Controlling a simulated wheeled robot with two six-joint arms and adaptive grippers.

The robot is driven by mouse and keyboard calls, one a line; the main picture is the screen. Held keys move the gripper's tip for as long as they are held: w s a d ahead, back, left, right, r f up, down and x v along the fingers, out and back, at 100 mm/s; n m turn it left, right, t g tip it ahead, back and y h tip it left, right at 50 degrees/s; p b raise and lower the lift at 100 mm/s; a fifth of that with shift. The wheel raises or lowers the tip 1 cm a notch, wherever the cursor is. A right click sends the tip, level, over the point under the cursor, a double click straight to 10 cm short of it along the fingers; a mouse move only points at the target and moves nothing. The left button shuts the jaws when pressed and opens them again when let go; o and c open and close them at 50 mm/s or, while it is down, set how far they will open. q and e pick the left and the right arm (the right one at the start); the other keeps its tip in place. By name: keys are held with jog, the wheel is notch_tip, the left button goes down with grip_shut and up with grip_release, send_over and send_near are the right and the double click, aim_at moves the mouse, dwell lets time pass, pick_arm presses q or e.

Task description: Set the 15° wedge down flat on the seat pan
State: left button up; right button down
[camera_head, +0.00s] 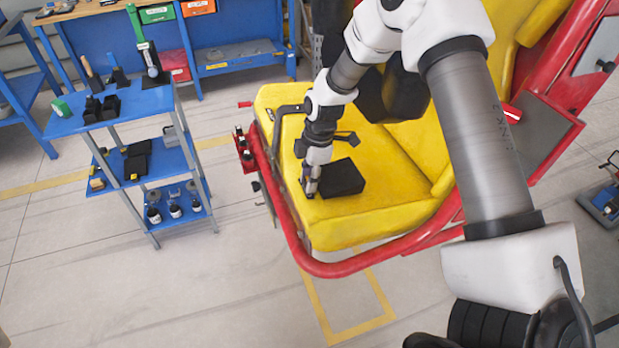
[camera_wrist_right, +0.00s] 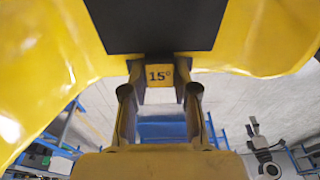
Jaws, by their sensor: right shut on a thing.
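The 15° wedge (camera_head: 342,178) is a dark block at the front part of the yellow seat pan (camera_head: 275,100). In the right wrist view the wedge (camera_wrist_right: 155,25) shows its black face and a yellow "15°" label. My right gripper (camera_head: 311,188) points down at the wedge's left end. Its fingers (camera_wrist_right: 160,95) are shut on the labelled end. The wedge looks level, on or just above the seat; I cannot tell whether its underside fully touches. My left gripper is not in view.
A red tubular bar (camera_head: 330,268) rims the seat pan, with a small red holder (camera_head: 243,148) on its left. A black padded part (camera_head: 395,95) stands behind the wedge. A blue shelf cart (camera_head: 110,112) and workbench (camera_head: 165,62) stand left. Floor between is clear.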

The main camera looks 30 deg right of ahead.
jog(key=shift+f+b, duration=0.3)
jog(key=shift+f, duration=0.05)
dwell(0.5)
jog(key=c, duration=0.8)
grip_release()
jog(key=shift+r, duration=0.1)
notch_tip(320, 180, up, 12)
jog(key=d, duration=0.1)
jog(key=shift+d, duration=0.4)
